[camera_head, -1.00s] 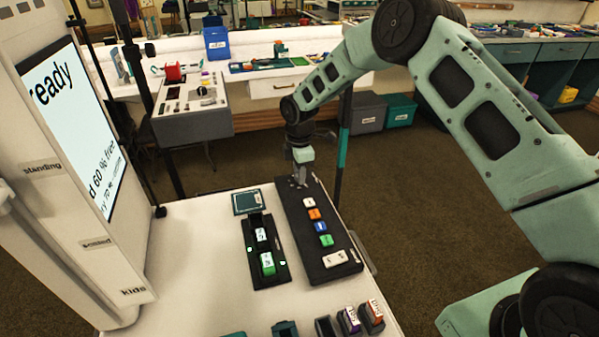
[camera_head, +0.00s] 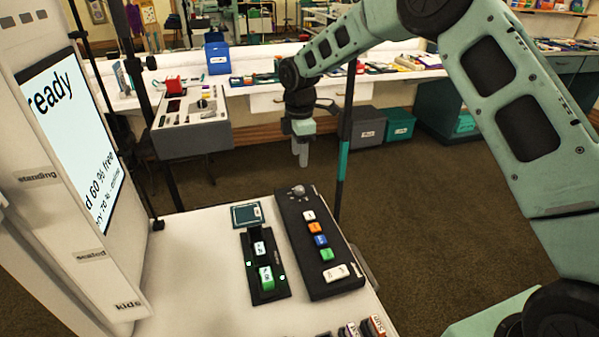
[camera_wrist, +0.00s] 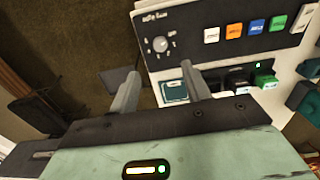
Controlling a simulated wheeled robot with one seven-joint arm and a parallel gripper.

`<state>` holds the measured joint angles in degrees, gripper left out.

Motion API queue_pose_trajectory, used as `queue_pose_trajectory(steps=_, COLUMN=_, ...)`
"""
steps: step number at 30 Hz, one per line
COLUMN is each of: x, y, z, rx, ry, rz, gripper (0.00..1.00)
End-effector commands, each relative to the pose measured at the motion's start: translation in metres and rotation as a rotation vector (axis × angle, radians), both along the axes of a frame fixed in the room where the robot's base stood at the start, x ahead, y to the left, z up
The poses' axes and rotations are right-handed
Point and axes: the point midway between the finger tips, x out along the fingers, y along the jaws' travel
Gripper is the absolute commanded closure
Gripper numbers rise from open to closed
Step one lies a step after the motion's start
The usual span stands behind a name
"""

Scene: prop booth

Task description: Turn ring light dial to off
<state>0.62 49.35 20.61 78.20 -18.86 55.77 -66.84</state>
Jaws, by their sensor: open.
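The dial (camera_head: 298,190) is a small grey knob at the far end of a black control panel (camera_head: 306,262) on the white table. In the wrist view the dial (camera_wrist: 160,44) sits on the panel beside printed marks that are too small to read. My gripper (camera_head: 303,162) is above and beyond the dial in the head view, pointing down and apart from it. In the wrist view my gripper (camera_wrist: 160,85) shows two separated fingers with nothing between them, and the dial lies past the fingertips.
The panel also carries white, orange, blue and green buttons (camera_head: 318,240) and a white rocker (camera_head: 335,273). A black holder (camera_head: 285,292) with two blocks and a teal-edged pad (camera_head: 247,215) stand beside it. A dark stand pole (camera_head: 345,140) rises behind the table. A screen cabinet (camera_head: 60,220) stands at left.

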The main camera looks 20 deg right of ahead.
Motion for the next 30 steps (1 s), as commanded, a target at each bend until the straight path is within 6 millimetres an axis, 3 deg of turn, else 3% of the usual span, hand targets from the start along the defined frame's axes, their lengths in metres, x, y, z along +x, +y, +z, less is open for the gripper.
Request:
queue_pose_trajectory(steps=3, x=0.001, y=0.0, z=0.026, rx=0.0, ry=-0.004, rz=0.001, gripper=0.52)
queue_pose_trajectory(steps=9, x=0.0, y=0.0, z=0.052, rx=0.0, ry=-0.002, rz=0.0, gripper=0.52)
queue_pose_trajectory(steps=23, x=0.0, y=0.0, z=0.06, rx=0.0, ry=0.0, rz=0.0, gripper=0.52)
queue_pose_trajectory(steps=26, x=-0.008, y=0.008, z=0.064, rx=0.004, ry=-0.002, rz=-0.009, gripper=0.52)
queue_pose_trajectory(steps=30, x=-0.047, y=0.04, z=0.079, rx=0.019, ry=0.001, rz=-0.072, gripper=0.52)
